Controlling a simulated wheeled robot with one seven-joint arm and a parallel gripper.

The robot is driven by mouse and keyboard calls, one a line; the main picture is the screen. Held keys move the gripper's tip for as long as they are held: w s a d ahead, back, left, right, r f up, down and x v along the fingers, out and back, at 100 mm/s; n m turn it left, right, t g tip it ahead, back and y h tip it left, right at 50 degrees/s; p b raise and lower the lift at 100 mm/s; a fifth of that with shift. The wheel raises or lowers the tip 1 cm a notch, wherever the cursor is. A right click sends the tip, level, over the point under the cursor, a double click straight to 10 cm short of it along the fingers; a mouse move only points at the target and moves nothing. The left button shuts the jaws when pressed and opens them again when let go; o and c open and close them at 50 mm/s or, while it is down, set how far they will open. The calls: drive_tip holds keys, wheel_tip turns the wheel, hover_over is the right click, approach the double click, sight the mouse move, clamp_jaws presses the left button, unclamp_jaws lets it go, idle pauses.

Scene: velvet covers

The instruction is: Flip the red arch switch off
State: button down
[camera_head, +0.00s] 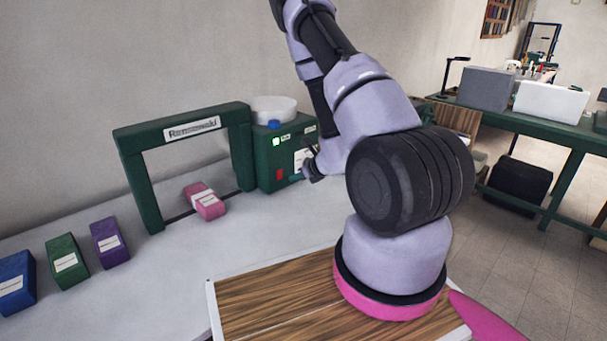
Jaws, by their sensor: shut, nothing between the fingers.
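A dark green arch (182,126) with a white name label stands on the grey table, and a pink box with a white label (205,201) lies under it. A green control box (264,158) adjoins the arch's right leg. Its front has a lit green light (276,142) and, below it, a small red switch (279,174). The switch's exact position is too small to tell. My gripper (311,172) is shut and empty, just right of the switch in the picture. I cannot tell whether it touches the box. My forearm hides part of the box's right side.
A white round dish (274,108) sits on the control box. Blue (17,283), green (67,262) and purple (110,243) boxes stand at the table's left. The grey tabletop (180,275) in front of the arch is clear. Another green table (530,128) stands at the right.

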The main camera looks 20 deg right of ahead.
sight(280, 172)
drive_tip(key=shift+w+a+f, duration=0.1)
drive_tip(key=shift+w+a, duration=0.2)
drive_tip(key=shift+w, duration=0.55)
drive_tip(key=shift+w+a+f, duration=0.1)
drive_tip(key=shift+w+a, duration=0.25)
drive_tip(key=shift+w, duration=0.5)
drive_tip(key=shift+w+a+f, duration=0.1)
drive_tip(key=shift+w+a, duration=0.2)
drive_tip(key=shift+w, duration=0.55)
drive_tip(key=shift+w+a+r, duration=0.15)
drive_tip(key=shift+w+r, duration=0.05)
drive_tip(key=shift+w, duration=0.2)
drive_tip(key=shift+r, duration=0.1)
drive_tip(key=shift+r, duration=0.65)
drive_tip(key=shift+s, duration=0.1)
